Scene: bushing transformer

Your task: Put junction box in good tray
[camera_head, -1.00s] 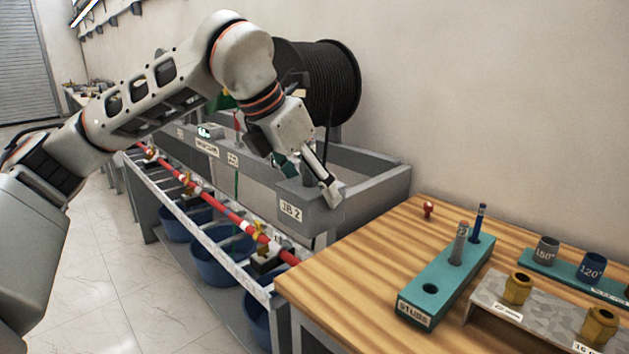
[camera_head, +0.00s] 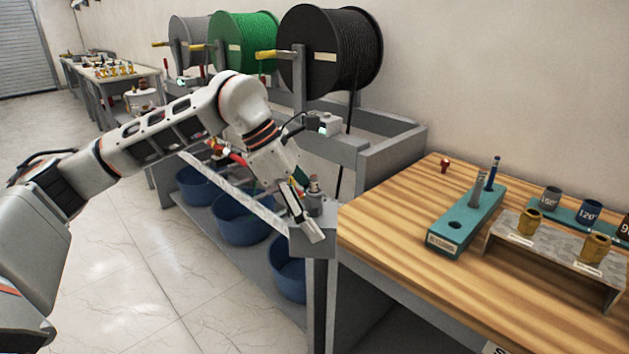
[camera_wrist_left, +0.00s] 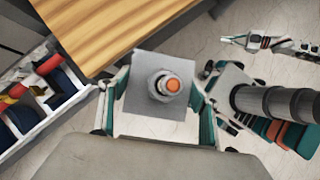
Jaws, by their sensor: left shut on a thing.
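The junction box (camera_head: 325,222) is a grey block with a round fitting on top. It is held in the air near the left corner of the wooden table. My left gripper (camera_head: 310,231) is shut on it from above and hides part of it. In the left wrist view the box (camera_wrist_left: 152,118) shows as a grey square with an orange-centred fitting, between the teal-padded fingers of the left gripper (camera_wrist_left: 158,110). What looks like my right gripper (camera_wrist_left: 265,42) is at the upper right of that view, too small to read. I cannot make out the good tray.
The wooden table (camera_head: 400,220) holds a teal stand (camera_head: 466,226) with stubs and a metal rack (camera_head: 560,248) with brass fittings. Behind are a grey bench with blue bins (camera_head: 240,222) and cable reels (camera_head: 330,50). Open floor lies at the left front.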

